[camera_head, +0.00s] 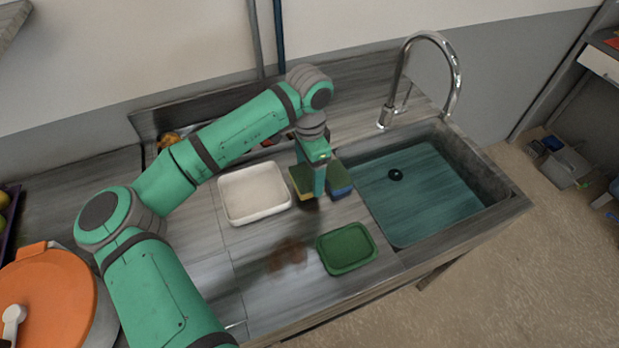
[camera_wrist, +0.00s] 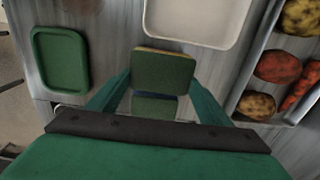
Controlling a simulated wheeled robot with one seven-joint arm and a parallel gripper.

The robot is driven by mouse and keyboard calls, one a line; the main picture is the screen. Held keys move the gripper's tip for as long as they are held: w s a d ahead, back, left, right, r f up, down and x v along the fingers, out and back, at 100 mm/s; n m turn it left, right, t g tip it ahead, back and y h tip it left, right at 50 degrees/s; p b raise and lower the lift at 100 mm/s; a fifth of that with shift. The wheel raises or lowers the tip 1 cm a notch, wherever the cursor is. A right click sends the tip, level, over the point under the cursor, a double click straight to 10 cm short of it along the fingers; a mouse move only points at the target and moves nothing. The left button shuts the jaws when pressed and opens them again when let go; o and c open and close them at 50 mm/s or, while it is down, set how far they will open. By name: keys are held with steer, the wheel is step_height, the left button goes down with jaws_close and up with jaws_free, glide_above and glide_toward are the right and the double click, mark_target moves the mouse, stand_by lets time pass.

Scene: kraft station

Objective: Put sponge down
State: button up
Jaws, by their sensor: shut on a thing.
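A green-and-yellow sponge (camera_head: 301,182) is at my gripper (camera_head: 318,186), between the white tray and the sink. In the wrist view, the sponge (camera_wrist: 163,70) sits between the two fingers of my gripper (camera_wrist: 163,85), which is shut on it. Its green face shows, with a yellow edge at the top. A second, blue-and-green sponge (camera_head: 339,181) is close on the right side of the gripper. A finger hides part of the sponges in the head view. I cannot tell whether the held sponge touches the counter.
A white tray (camera_head: 224,203) lies left of the gripper and a green tray (camera_head: 347,249) in front. The sink (camera_head: 425,190) with its tap (camera_head: 456,75) is on the right. Vegetables (camera_wrist: 275,66) show in the wrist view.

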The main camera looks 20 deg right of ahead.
mark_target(310, 175)
steer(key=shift+f, duration=1.45)
steer(key=shift+f, duration=0.1)
steer(key=o, duration=1.3)
step_height(310, 175, up, 12)
